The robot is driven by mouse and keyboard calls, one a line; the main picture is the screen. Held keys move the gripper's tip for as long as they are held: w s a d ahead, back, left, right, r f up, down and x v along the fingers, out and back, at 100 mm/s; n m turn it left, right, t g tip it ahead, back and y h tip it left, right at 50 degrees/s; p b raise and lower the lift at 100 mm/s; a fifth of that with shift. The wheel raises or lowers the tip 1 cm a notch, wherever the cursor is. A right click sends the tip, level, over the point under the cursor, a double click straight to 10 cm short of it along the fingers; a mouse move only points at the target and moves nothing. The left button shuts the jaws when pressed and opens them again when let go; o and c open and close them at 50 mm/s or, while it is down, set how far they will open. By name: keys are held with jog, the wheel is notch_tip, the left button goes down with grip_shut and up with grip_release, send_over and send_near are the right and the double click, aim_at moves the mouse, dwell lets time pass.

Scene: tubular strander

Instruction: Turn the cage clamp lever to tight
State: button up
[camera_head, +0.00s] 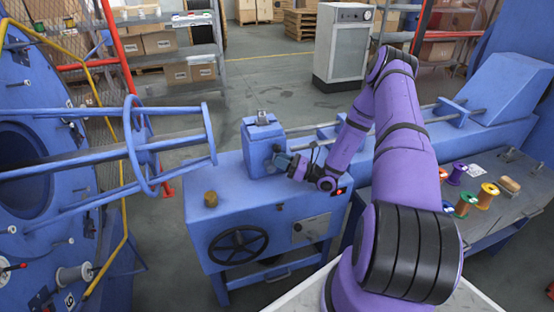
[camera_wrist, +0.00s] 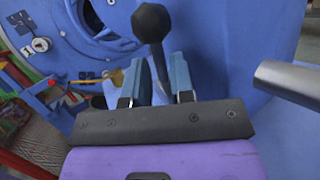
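A dark lever with a round black ball knob (camera_wrist: 151,22) stands in the wrist view. Its shaft runs down between the two blue fingers of my gripper (camera_wrist: 163,78). The fingers are close on either side of the shaft; I cannot tell whether they touch it. The knob reaches beyond the fingertips. In the head view my gripper (camera_head: 284,163) is at the front right side of the blue upright block (camera_head: 258,143) on the machine housing. The lever is not clear in the head view, and its base is hidden in the wrist view.
A grey metal bar (camera_wrist: 290,80) reaches in from the right in the wrist view. The blue tubular cage (camera_head: 130,145) lies left of the block. A black handwheel (camera_head: 238,245) is on the housing front. A bench with coloured spools (camera_head: 488,196) stands to the right.

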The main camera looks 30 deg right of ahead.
jog(key=v, duration=0.9)
jog(key=shift+c, duration=0.4)
